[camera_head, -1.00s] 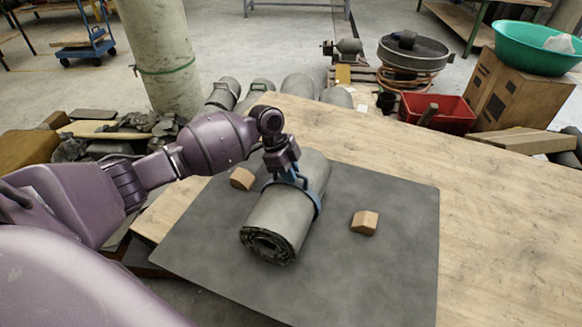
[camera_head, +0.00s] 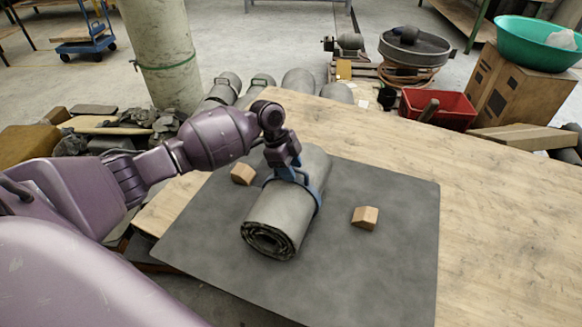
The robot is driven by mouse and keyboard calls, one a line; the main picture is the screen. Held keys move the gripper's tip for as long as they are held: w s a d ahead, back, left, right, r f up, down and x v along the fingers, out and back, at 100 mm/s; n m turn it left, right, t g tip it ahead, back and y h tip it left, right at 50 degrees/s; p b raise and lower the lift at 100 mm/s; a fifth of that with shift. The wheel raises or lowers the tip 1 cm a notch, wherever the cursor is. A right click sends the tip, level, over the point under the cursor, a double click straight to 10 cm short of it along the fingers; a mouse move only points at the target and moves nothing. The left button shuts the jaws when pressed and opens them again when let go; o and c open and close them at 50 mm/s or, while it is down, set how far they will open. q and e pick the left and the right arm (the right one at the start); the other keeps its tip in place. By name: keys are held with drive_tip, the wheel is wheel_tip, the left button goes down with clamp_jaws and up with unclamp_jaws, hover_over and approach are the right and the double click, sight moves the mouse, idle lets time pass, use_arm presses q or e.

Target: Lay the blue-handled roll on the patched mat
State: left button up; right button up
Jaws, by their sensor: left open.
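The blue-handled roll (camera_head: 275,218) is a thick grey-green rolled sheet with a blue strap and handle around its middle. It lies on the dark grey mat (camera_head: 390,265) between two small wooden wedges, one to its left (camera_head: 243,174) and one to its right (camera_head: 365,217). A gap shows between the roll and the right wedge. My left gripper (camera_head: 288,175) is open and sits at the blue handle on top of the roll, with its fingertips partly hidden there. No patches are clear on the mat. My right gripper does not show.
The mat lies on a wooden table (camera_head: 500,215), whose right side is clear. Several other rolls (camera_head: 298,82) lie beyond the table's far edge. A red bin (camera_head: 435,110), a cardboard box (camera_head: 520,92) and a pillar (camera_head: 160,55) stand farther back.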

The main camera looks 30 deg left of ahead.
use_arm(q)
drive_tip(key=p+v, duration=0.2)
drive_tip(key=v, duration=1)
drive_tip(key=shift+r, duration=0.15)
